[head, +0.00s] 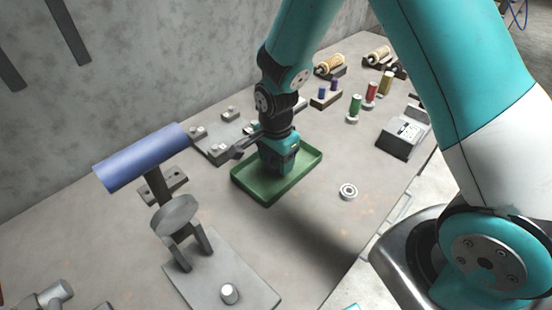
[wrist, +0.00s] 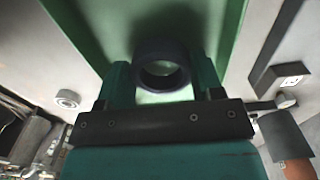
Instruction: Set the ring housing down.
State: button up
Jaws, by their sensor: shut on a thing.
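The ring housing (wrist: 162,50) is a dark, thick-walled ring in the wrist view, seen with its round opening towards the camera. My gripper (wrist: 162,76) is shut on it, with one green finger on each side. The green tray (wrist: 90,22) lies beyond the ring in that view. In the head view my gripper (head: 280,170) points down over the green tray (head: 270,203), and the ring is hidden behind it. I cannot tell whether the ring touches the tray floor.
A small metal bearing (head: 348,190) lies right of the tray. A blue cylinder (head: 140,158) on a stand rises at left. Behind are a grey fixture plate (head: 212,148) and coloured spools (head: 355,103). A dark box (head: 403,138) stands at right.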

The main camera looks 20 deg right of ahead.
jog(key=shift+f, duration=0.3)
jog(key=shift+f, duration=0.2)
jog(key=o, duration=1.1)
jog(key=shift+r, duration=0.15)
notch_tip(320, 180, up, 12)
jog(key=b, duration=0.2)
jog(key=s+a+r+n+y, duration=0.2)
jog(key=s+r+n, duration=0.3)
jog(key=s+n, duration=0.5)
jog(key=s+a+r+n+y, duration=0.2)
jog(key=s+r+n, duration=0.4)
jog(key=s+n, duration=0.4)
jog(key=shift+s+a+n, duration=0.15)
jog(key=shift+a+n, duration=0.25)
jog(key=shift+a, duration=0.15)
